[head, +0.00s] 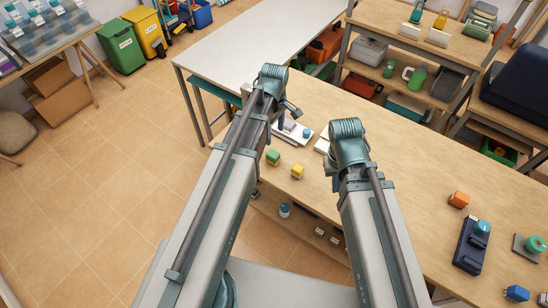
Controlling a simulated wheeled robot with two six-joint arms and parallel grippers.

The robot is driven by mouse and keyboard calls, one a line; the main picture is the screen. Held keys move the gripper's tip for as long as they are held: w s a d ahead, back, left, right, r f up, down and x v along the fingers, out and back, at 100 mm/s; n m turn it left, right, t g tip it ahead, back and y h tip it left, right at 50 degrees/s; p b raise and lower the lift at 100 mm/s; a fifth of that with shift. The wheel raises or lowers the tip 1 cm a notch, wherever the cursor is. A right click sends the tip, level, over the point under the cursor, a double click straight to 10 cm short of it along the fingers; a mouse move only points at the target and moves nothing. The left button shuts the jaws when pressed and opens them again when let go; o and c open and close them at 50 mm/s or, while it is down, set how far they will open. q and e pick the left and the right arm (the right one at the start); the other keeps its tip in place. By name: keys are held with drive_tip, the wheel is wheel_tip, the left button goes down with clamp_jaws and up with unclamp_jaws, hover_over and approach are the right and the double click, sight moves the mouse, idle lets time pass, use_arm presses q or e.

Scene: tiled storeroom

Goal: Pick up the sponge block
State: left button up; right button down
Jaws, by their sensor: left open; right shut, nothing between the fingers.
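I cannot tell for sure which thing is the sponge block. Small blocks lie on the wooden worktable: a yellow block (297,171) and a green block (272,157) near its front left edge, between my two arms, and an orange block (459,199) to the right of my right arm. My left arm reaches up to the left of the yellow and green blocks, and my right arm reaches up to their right. Both grippers are hidden behind my arm links, so no fingertips show. No block is seen held.
A white tray with small items (305,136) lies between my arms. A dark blue device (471,246), a grey plate with a teal knob (525,249) and a blue part (517,293) are at right. Loaded shelves (385,50) stand behind. The table's middle right is clear.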

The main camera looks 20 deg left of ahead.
use_arm(q)
wheel_tip(320, 180, down, 8)
drive_tip(key=b, duration=0.7)
use_arm(e)
hover_over(328, 211)
drive_tip(key=f, duration=0.8)
drive_tip(key=shift+a, duration=0.2)
use_arm(q)
drive_tip(key=shift+r, duration=0.1)
use_arm(e)
drive_tip(key=shift+r, duration=0.1)
use_arm(q)
drive_tip(key=f+b, duration=0.5)
drive_tip(key=shift+s+a+f, duration=0.2)
drive_tip(key=shift+s, duration=0.15)
use_arm(e)
wheel_tip(328, 211, down, 5)
drive_tip(key=shift+f, duration=0.2)
use_arm(q)
drive_tip(key=shift+r, duration=0.1)
use_arm(e)
drive_tip(key=shift+r, duration=0.1)
use_arm(q)
clamp_jaws()
